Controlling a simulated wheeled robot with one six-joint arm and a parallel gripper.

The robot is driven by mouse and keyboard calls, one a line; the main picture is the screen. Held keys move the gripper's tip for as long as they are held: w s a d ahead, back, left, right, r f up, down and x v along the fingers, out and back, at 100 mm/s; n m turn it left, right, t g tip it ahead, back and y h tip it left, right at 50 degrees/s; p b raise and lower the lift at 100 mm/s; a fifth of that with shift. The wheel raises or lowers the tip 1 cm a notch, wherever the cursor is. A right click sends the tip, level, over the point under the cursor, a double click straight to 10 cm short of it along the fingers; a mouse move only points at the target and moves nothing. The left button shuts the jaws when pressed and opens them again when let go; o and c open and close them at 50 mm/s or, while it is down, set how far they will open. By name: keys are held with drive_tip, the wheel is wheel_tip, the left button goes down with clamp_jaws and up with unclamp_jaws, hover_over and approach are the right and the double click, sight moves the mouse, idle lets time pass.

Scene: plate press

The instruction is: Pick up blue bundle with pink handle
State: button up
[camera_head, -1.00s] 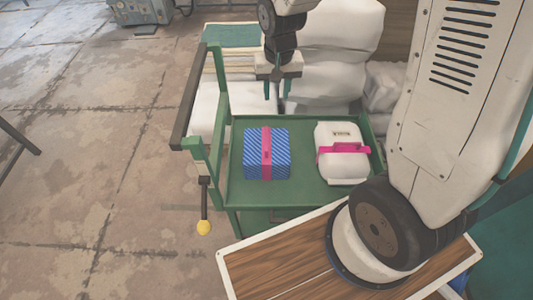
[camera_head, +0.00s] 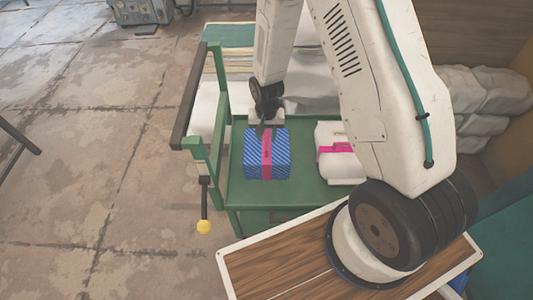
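The blue bundle (camera_head: 281,158) with white stripes sits on the green cart's tray. Its pink handle band (camera_head: 266,158) runs across its middle. My gripper (camera_head: 265,128) is at the bundle's far top edge, in line with the pink band. The fingers are small and partly hidden by the wrist, so I cannot tell whether they touch the band or are open or shut. The bundle stands upright on the tray.
A white bundle with a pink handle (camera_head: 335,148) lies to the right on the tray, partly hidden by my arm. The green cart (camera_head: 235,190) has a dark push bar (camera_head: 196,95) at left. A wooden-topped surface (camera_head: 265,265) is in front.

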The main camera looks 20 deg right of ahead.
wheel_tip(320, 180, down, 2)
drive_tip(key=shift+f, duration=0.15)
clamp_jaws()
idle(1.4)
